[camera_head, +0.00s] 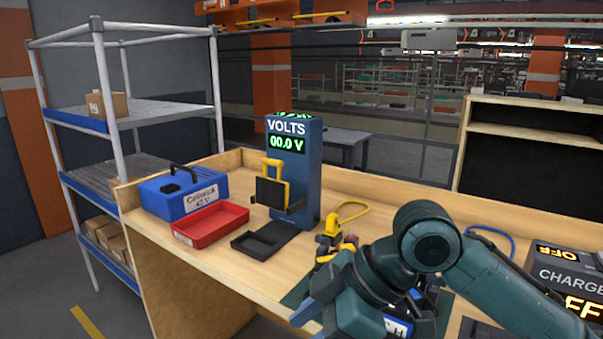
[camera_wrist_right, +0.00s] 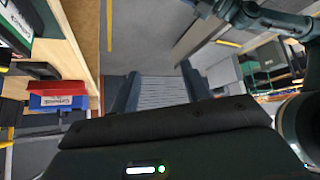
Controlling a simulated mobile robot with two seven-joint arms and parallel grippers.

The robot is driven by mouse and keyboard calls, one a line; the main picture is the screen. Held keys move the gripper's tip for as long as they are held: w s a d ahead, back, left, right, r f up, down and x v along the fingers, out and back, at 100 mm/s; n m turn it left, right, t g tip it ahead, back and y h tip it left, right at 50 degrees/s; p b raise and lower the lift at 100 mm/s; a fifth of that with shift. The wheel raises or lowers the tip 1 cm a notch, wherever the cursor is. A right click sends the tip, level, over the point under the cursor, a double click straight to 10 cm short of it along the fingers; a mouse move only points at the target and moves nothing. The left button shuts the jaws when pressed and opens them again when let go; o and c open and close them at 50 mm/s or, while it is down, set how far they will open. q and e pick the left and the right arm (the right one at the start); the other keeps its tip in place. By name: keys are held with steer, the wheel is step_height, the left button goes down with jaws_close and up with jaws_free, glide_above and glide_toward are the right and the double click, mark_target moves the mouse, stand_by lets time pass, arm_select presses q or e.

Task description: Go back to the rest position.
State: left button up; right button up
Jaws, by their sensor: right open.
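My right arm comes in from the right in the head view, reaching over the front of the wooden workbench (camera_head: 240,262). My right gripper (camera_head: 312,299) is near the bench's front edge there, partly hidden by its own wrist. In the right wrist view my right gripper (camera_wrist_right: 157,82) shows two fingers apart with nothing between them, and grey floor lies beyond. My left gripper is not in view.
A blue box (camera_head: 183,192), a red tray (camera_head: 211,226), a black tray (camera_head: 265,239) and a blue VOLTS meter (camera_head: 309,187) stand on the bench. A yellow-and-black tool (camera_head: 331,236) lies close to my right arm. A charger (camera_head: 566,276) stands at right.

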steer(key=w+f+m+t+y, duration=0.2)
steer(key=w+f+m+t, duration=0.2)
steer(key=f+m+t, duration=0.8)
steer(key=s+d+f+m+g+h, duration=0.1)
steer(key=s+d+f+h, duration=0.2)
steer(key=s+d+f, duration=0.3)
steer(key=s+d+f+m+g+h+p, duration=0.1)
steer(key=s+d+f+h, duration=0.2)
steer(key=f, duration=1)
steer(key=s+d, duration=0.3)
steer(key=d, duration=0.2)
steer(key=shift+s+m+h, duration=0.25)
steer(key=shift+m+h, duration=0.05)
steer(key=shift+c, duration=0.6)
